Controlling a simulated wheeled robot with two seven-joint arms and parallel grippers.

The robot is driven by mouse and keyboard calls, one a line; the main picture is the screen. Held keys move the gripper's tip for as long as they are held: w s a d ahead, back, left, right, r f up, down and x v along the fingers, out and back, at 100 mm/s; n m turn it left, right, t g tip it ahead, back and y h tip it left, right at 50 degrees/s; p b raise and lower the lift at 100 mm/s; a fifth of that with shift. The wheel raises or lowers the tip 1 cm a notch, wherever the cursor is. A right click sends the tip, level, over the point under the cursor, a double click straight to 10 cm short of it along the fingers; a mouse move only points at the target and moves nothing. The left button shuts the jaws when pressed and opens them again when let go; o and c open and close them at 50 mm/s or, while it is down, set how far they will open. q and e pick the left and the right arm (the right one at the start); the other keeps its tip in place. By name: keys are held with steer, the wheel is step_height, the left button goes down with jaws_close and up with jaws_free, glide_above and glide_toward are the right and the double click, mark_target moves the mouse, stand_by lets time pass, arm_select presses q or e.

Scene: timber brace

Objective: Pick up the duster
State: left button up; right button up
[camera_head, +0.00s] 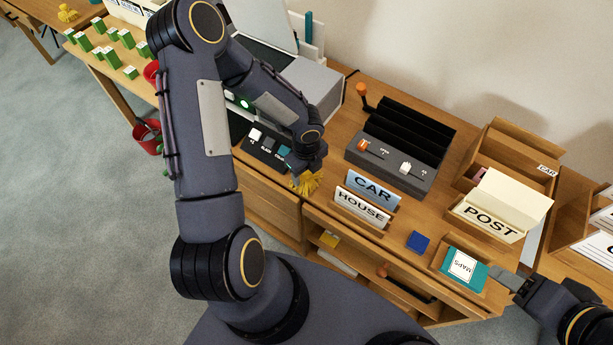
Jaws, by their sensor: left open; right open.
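The duster is probably the yellow, ragged-edged thing (309,183) at the front edge of the desk, left of the CAR and HOUSE cards. My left gripper (299,173) is open, pointing down right at the duster and covering part of it. Whether the fingers touch it or are around it, I cannot tell. My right gripper (503,279) is open at the lower right, beside the teal MAPS booklet (463,268); its fingers are seen only in part.
The CAR card (372,187) and HOUSE card (361,208) stand in a wooden holder. A dark slotted box (405,145) stands behind them. A POST tray (487,223) is on the right. A blue block (418,242) lies near the front edge. A grey machine (313,90) stands behind my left arm.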

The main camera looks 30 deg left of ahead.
arm_select(q)
steer(key=c, duration=1.1)
steer(key=shift+r, duration=0.2)
